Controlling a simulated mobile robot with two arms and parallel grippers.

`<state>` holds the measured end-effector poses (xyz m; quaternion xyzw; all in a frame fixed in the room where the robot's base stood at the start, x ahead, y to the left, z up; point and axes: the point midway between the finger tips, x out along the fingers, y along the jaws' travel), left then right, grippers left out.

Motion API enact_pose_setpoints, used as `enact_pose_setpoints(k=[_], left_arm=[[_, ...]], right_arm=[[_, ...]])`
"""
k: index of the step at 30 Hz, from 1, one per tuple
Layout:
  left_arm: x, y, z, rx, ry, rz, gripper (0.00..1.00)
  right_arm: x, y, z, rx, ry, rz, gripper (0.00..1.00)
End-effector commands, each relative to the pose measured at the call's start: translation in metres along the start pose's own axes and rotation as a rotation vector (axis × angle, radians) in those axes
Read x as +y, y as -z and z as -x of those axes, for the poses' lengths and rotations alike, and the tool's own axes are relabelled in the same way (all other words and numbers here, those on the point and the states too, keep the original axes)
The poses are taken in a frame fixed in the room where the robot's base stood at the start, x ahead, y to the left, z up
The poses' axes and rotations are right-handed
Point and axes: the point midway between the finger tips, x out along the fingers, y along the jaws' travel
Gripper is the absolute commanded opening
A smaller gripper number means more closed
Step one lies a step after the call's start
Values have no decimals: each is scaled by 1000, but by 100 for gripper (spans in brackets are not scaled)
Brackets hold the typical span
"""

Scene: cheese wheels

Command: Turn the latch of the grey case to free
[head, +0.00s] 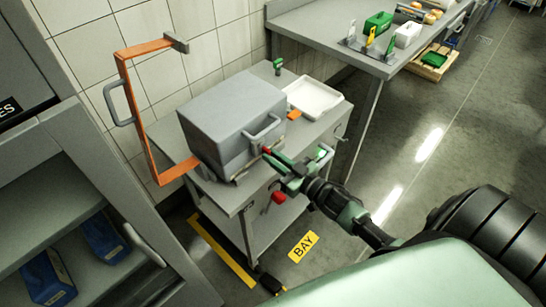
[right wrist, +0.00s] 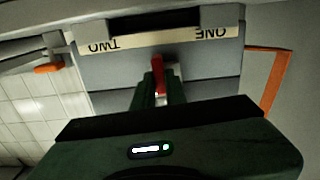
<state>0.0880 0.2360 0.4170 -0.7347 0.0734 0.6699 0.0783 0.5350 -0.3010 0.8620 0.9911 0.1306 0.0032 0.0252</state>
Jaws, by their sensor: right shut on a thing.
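The grey case (head: 232,112) sits shut on a grey trolley, its handle (head: 263,131) on the side facing me. My right gripper (head: 272,157) reaches the case's front, below the handle. In the right wrist view its green fingers (right wrist: 158,92) are shut on the red latch (right wrist: 158,68). The latch points roughly straight out between the fingers, between the upside-down words TWO and ONE on a pale strip (right wrist: 212,35). Its base is partly hidden by the fingers. A bit of the red latch shows in the head view (head: 266,150). My left gripper is not in view.
A white tray (head: 314,98) and a small green item (head: 278,66) share the trolley top (head: 322,126). A red knob (head: 278,197) is on the trolley's front. A grey cabinet (head: 100,190) is at left.

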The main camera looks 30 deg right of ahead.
Motion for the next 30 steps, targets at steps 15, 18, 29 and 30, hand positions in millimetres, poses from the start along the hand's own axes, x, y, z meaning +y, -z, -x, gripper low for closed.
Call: enact_pose_setpoints(k=[15, 18, 29, 30], left_arm=[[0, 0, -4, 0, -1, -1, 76], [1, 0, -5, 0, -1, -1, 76], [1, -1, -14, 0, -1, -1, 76], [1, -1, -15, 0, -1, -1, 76]], right_arm=[[-2, -1, 0, 0, -1, 352, 0], [-2, -2, 0, 0, -1, 447, 0], [-4, -3, 0, 1, 0, 790, 0], [-4, -3, 0, 1, 0, 828, 0]])
